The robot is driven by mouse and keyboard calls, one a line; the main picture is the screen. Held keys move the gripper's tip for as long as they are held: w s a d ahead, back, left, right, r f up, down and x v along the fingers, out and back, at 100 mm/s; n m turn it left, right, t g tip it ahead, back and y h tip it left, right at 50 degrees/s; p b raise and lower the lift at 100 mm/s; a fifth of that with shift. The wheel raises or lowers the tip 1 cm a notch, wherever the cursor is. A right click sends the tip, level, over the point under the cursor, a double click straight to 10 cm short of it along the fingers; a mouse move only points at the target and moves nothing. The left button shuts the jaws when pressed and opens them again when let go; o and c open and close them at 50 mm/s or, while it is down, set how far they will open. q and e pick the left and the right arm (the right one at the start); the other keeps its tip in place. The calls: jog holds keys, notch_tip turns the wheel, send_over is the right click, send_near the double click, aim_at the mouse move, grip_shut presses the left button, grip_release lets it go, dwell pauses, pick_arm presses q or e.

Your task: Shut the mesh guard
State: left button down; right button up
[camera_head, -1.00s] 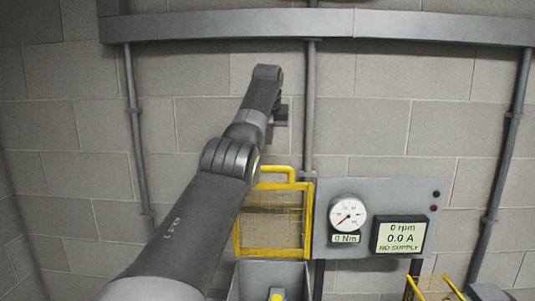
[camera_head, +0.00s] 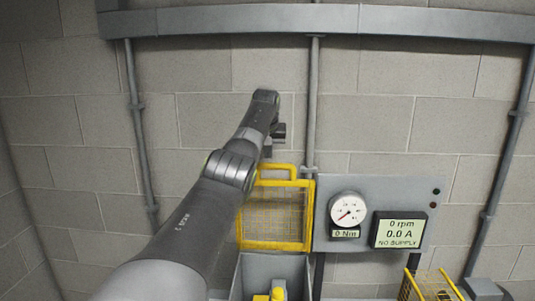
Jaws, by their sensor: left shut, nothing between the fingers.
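The yellow mesh guard (camera_head: 276,218) stands raised behind a grey open-topped housing (camera_head: 275,264), with its yellow handle bar along the top edge. A yellow part (camera_head: 277,294) shows inside the housing at the bottom of the view. My left arm comes in from the lower left and crosses in front of the guard's left side. My left gripper (camera_head: 279,131) is shut and empty, just above the guard's handle and seemingly apart from it. The arm partly hides the guard's left edge. My right gripper is not in view.
Right of the guard, a grey panel (camera_head: 325,238) carries a round dial (camera_head: 347,209) and a display (camera_head: 399,230) reading 0 rpm, 0.0 A, NO SUPPLY. Another yellow mesh guard (camera_head: 430,285) is at the lower right. A block wall with conduits stands behind.

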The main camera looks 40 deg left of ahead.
pick_arm(q)
jog(key=s+d, duration=0.2)
jog(key=shift+s+d+f, duration=0.15)
jog(key=shift+s+f, duration=0.15)
jog(key=shift+s, duration=0.1)
dwell(0.3)
dwell(0.4)
